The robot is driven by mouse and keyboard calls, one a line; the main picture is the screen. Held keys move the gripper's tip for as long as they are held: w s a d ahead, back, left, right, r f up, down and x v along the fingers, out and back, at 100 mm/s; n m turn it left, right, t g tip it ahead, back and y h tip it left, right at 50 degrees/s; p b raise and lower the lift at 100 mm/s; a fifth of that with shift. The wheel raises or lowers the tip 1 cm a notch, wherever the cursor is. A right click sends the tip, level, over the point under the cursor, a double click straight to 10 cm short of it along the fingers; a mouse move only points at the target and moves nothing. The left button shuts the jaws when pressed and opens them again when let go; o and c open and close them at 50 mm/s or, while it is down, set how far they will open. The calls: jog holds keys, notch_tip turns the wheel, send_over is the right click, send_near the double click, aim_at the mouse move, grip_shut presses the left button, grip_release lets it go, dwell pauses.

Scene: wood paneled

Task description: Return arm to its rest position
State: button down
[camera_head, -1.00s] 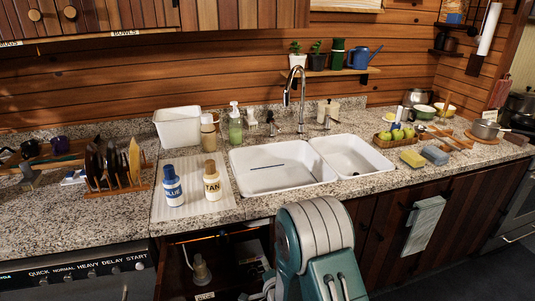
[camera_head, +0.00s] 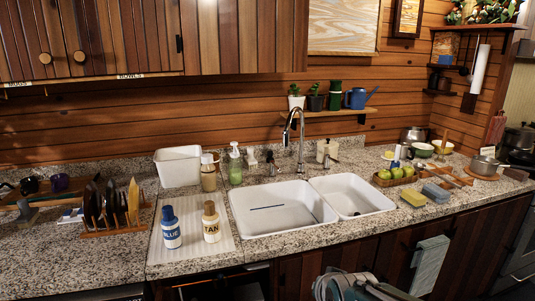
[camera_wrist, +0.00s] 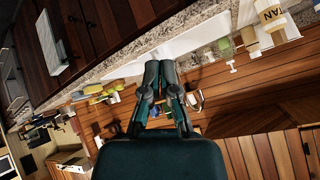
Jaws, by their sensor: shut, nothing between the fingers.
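My gripper (camera_wrist: 160,68) shows in the wrist view with its two dark green fingers together and nothing between them. It is clear of the counter things seen beyond it. In the head view only part of my arm (camera_head: 350,287) shows, at the bottom edge in front of the cabinets under the sink; the fingers cannot be made out there. The wrist view is tilted, with the counter edge running diagonally behind the fingers.
The granite counter (camera_head: 90,245) holds a white double sink (camera_head: 270,222), a blue bottle (camera_head: 170,228), a tan bottle (camera_head: 211,223), a plate rack (camera_head: 122,226) and a fruit tray (camera_head: 384,181). A towel (camera_head: 429,265) hangs on the cabinet front.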

jog(key=s+d+r+n+g, duration=0.1)
jog(key=s+d+r+n, duration=0.1)
jog(key=s, duration=0.7)
jog(key=s+d+r+n+g+h, duration=0.1)
jog(key=s+d+r+g, duration=0.1)
jog(key=s, duration=0.7)
jog(key=shift+r+n+g, duration=0.25)
jog(key=shift+n+g, duration=0.05)
jog(key=shift+n, duration=0.1)
